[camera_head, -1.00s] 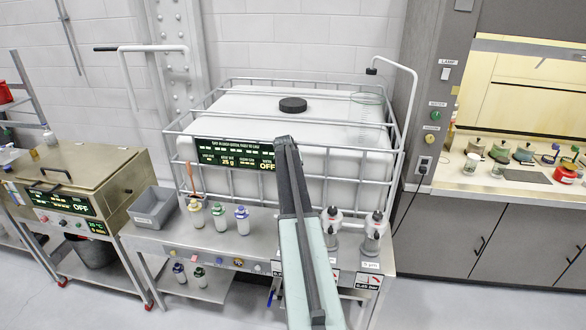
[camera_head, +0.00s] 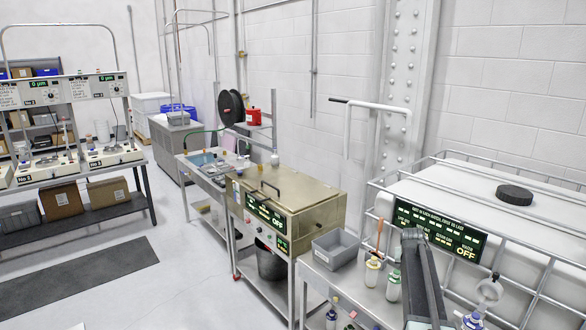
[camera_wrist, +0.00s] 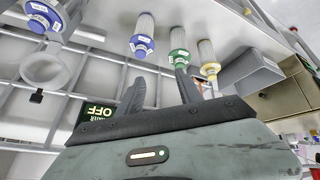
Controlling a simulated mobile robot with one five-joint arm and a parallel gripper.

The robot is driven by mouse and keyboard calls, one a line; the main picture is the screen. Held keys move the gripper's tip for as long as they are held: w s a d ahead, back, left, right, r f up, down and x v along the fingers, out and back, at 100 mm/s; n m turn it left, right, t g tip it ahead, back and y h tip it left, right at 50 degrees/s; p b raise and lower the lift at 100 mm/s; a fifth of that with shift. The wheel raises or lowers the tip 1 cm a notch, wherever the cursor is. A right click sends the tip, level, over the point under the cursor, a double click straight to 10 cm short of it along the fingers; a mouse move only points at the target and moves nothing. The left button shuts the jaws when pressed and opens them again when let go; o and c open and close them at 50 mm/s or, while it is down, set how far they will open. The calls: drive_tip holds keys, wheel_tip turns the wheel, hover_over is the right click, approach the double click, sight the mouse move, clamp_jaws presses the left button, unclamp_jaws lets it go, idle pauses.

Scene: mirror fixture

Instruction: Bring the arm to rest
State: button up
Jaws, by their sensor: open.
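My arm (camera_head: 420,285) reaches up from the bottom edge at the right of the head view, in front of the caged white tank; its far end overlaps the dark display panel. My gripper (camera_wrist: 160,82) shows in the wrist view with two dark fingers apart and nothing between them. Bottles with blue (camera_wrist: 142,46), green (camera_wrist: 179,55) and yellow (camera_wrist: 210,69) collars appear beyond the fingers. The fingertips cannot be made out in the head view.
The white tank (camera_head: 455,200) in its cage stands at right, with a display panel (camera_head: 440,232) reading OFF. A grey bin (camera_head: 335,248) and bottles stand on the bench beside it. A brass-coloured box (camera_head: 290,200) stands further left. Open floor (camera_head: 180,275) lies at left.

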drive_tip(key=s+a+f+n+y+b, duration=0.1)
drive_tip(key=s+a+f, duration=0.1)
drive_tip(key=a, duration=0.6)
drive_tip(key=s+a+f+n+b, duration=0.1)
drive_tip(key=s+a+f, duration=0.1)
drive_tip(key=a, duration=0.6)
drive_tip(key=s+a+f+n+g+y+b, duration=0.2)
drive_tip(key=s+a+f+g, duration=0.15)
drive_tip(key=s+a, duration=1.1)
drive_tip(key=s+a+f+g, duration=0.1)
drive_tip(key=s+a+g, duration=0.1)
drive_tip(key=s, duration=0.8)
drive_tip(key=shift+a+y, duration=0.4)
drive_tip(key=shift+a, duration=0.25)
drive_tip(key=shift+c, duration=0.7)
